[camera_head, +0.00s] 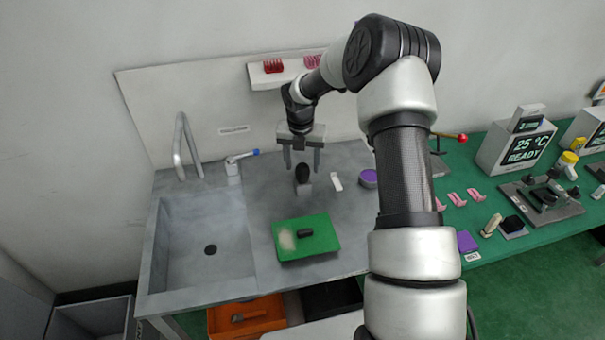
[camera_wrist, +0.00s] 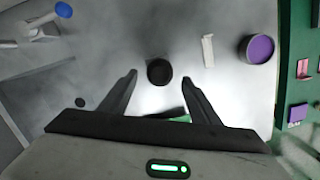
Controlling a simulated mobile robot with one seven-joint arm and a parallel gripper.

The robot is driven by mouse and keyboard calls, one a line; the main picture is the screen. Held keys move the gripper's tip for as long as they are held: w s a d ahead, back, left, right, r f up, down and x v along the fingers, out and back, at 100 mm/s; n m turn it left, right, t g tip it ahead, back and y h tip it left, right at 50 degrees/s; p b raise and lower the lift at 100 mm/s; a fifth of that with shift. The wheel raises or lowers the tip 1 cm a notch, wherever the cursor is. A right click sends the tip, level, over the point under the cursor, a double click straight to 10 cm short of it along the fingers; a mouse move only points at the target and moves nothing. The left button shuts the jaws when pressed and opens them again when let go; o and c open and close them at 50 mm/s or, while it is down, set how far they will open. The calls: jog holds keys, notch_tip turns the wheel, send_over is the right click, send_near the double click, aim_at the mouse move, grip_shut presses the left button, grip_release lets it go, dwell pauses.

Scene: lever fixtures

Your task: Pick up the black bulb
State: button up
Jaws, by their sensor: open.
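The black bulb (camera_head: 302,173) stands upright on a small grey base (camera_head: 304,188) on the grey counter, behind the green tray. In the wrist view the bulb (camera_wrist: 159,71) is a dark round shape seen from above, centred between the fingertips. My gripper (camera_head: 302,168) is open and points down over the bulb, one finger on each side. The gripper (camera_wrist: 160,77) holds nothing. I cannot tell how far the fingertips are above or beside the bulb, and the base is hidden under it in the wrist view.
A green tray (camera_head: 320,247) with a dark cylinder lies in front. A white strip (camera_head: 336,182) and a purple-topped round container (camera_head: 368,178) are to the right. A sink (camera_head: 190,245) with tap (camera_head: 181,150) and a blue-tipped lever (camera_head: 240,157) are left. A wall shelf (camera_head: 288,75) is above.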

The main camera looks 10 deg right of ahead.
aim_at(302, 178)
jog(key=f, duration=0.2)
jog(key=w+f, duration=0.1)
jog(key=f, duration=0.1)
jog(key=shift+w+d+f+p, duration=0.1)
jog(key=shift+d+f+p, duration=0.05)
jog(key=shift+f+p, duration=0.25)
jog(key=c, duration=1.1)
jog(key=shift+r, duration=0.1)
